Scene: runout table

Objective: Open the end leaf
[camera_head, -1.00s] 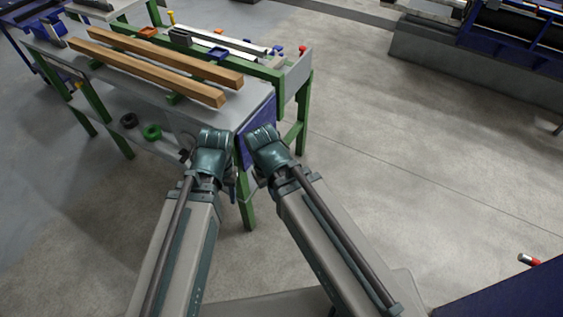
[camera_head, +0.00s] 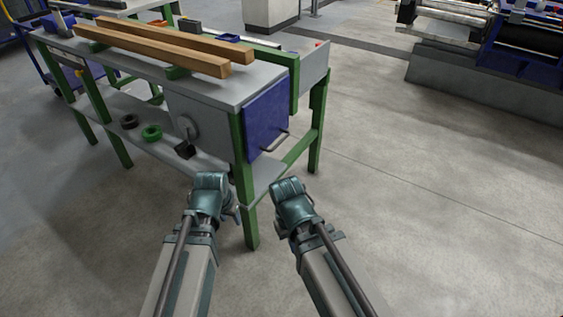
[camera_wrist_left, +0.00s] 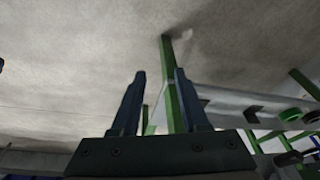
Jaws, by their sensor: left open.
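The end leaf looks to be the dark blue panel (camera_head: 262,112) on the near end of the runout table (camera_head: 200,82). It hangs upright against the table end, between green legs. A grey bar handle (camera_head: 275,141) shows low on its right side. My left gripper (camera_head: 232,212) is in front of and below the panel, near the front table leg, apart from the handle. In the left wrist view its two fingers (camera_wrist_left: 158,80) are spread, with a green leg showing behind the gap and nothing held. My right arm ends right of the leg; its fingertips are hidden by the wrist.
Two wooden beams (camera_head: 150,46) lie on the table top. Black and green rings (camera_head: 152,132) lie on the lower shelf, near a round grey disc (camera_head: 187,127). The floor (camera_head: 420,190) right of the table is clear. Blue machinery (camera_head: 528,48) stands at the far right.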

